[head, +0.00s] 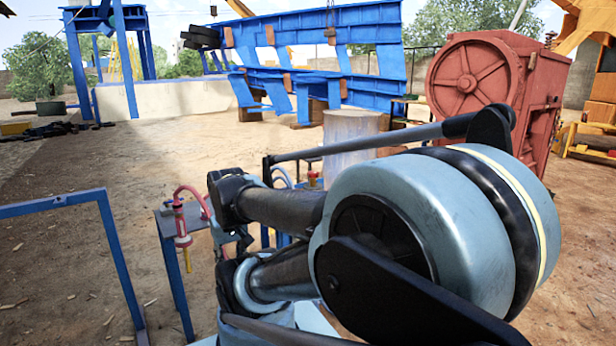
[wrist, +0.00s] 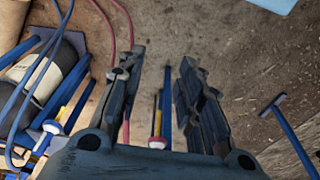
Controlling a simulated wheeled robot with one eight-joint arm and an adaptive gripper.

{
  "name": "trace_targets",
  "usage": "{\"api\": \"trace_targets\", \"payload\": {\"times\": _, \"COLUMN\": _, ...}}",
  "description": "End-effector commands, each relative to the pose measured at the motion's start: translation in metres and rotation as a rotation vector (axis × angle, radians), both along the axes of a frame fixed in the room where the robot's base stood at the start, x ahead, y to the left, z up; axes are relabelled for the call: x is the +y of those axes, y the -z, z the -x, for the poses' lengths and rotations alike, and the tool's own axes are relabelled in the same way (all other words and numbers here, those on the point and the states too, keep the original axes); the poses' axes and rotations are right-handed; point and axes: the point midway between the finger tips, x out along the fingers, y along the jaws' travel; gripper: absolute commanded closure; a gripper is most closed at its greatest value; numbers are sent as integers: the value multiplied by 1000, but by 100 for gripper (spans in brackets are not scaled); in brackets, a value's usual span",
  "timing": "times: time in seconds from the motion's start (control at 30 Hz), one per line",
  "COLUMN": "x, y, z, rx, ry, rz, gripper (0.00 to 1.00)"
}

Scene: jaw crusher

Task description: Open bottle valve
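My gripper (wrist: 158,75) is open in the wrist view, its two dark fingers apart with ground visible between them. A dark and pale rounded body (wrist: 62,72), possibly the bottle, sits in a blue frame left of the fingers, with blue hoses across it. A small red fitting (head: 313,180) shows behind my arm in the head view; I cannot tell whether it is the bottle valve. Most of the bottle area is hidden by my arm there. No valve is clearly seen between the fingers. Red hoses (wrist: 103,22) run down near the left finger.
A small blue-legged table (head: 172,258) with a red tool and hose (head: 183,228) stands left of my arm. A blue frame (head: 108,235) stands nearer left. The red crusher (head: 497,90) and blue steelwork (head: 300,50) are behind. Sandy ground on the left is mostly clear.

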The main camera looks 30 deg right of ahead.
Motion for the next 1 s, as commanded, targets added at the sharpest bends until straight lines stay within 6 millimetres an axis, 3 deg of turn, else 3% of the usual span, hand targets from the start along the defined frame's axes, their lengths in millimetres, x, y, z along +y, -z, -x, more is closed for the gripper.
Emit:
{"api": "trace_targets", "payload": {"times": 0.1, "x": 0, "y": 0, "z": 0, "rx": 0, "ry": 0, "rz": 0, "gripper": 67}}
{"api": "trace_targets", "payload": {"times": 0.27, "x": -3, "y": -7, "z": 4, "rx": -20, "ry": 15, "rz": 9, "gripper": 31}}
{"api": "trace_targets", "payload": {"times": 0.37, "x": -13, "y": -12, "z": -10, "rx": -41, "ry": 56, "rz": 33, "gripper": 31}}
{"api": "trace_targets", "payload": {"times": 0.47, "x": -24, "y": -21, "z": -33, "rx": -78, "ry": 123, "rz": 74, "gripper": 31}}
{"api": "trace_targets", "payload": {"times": 1.0, "x": -146, "y": -74, "z": -172, "rx": -376, "ry": 507, "rz": 318, "gripper": 31}}
